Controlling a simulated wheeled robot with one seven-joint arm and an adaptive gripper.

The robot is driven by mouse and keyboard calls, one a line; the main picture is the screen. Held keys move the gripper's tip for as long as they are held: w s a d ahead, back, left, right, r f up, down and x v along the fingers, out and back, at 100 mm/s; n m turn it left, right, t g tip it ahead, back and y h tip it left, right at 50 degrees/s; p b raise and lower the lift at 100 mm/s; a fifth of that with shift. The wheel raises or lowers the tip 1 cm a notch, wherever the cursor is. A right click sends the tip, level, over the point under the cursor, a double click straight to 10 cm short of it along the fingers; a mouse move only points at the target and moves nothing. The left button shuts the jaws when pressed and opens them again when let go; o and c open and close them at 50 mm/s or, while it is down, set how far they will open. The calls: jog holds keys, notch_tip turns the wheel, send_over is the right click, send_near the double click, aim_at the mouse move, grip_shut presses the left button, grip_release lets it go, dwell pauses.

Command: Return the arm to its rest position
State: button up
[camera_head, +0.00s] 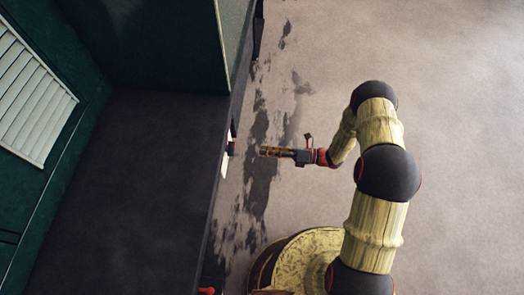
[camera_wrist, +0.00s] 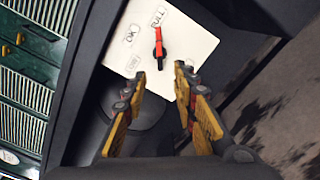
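My arm (camera_head: 375,225) reaches up and then left from my base in the head view. My gripper (camera_head: 263,151) points left at the side of a dark body. In the wrist view my gripper (camera_wrist: 159,76) has its two yellow-padded fingers apart, with nothing between them. A white panel (camera_wrist: 195,45) lies beyond the fingertips, with a red and black pointer knob (camera_wrist: 159,48) on it. In the head view the panel (camera_head: 226,152) shows only edge-on, a short gap left of the fingertips.
A dark flat surface (camera_head: 125,165) and green walls (camera_head: 150,45) with a white louvre (camera_head: 35,95) fill the left of the head view. A small red item (camera_head: 206,291) is at the bottom edge. Stained pale floor (camera_head: 450,120) to the right is clear.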

dwell(0.5)
jog(key=s+f+n+g+h, duration=0.2)
jog(key=s+f+n+g, duration=0.15)
jog(key=s+n, duration=0.4)
jog(key=s+d+r+n+g+h, duration=0.4)
jog(key=s+r+n, duration=0.2)
jog(key=r+n, duration=0.1)
jog(key=s+d+r+n+t+h, duration=0.1)
jog(key=d+r+n+t+h, duration=0.1)
jog(key=d+r+n+h, duration=0.65)
jog(key=s+d+r+n+t+h, duration=0.25)
jog(key=d+r+n, duration=0.2)
jog(key=r, duration=0.85)
jog(key=s+r+t, duration=0.1)
jog(key=r+t, duration=0.1)
jog(key=r, duration=0.4)
jog(key=s+d+r+n+t, duration=0.1)
jog(key=r+t, duration=0.2)
jog(key=r, duration=0.3)
jog(key=s+r+n+t+h, duration=0.1)
jog(key=r+t, duration=0.1)
jog(key=r, duration=0.3)
jog(key=shift+s+d+r, duration=0.25)
jog(key=shift+d+r, duration=0.1)
jog(key=shift+r, duration=0.05)
jog(key=shift+n, duration=0.25)
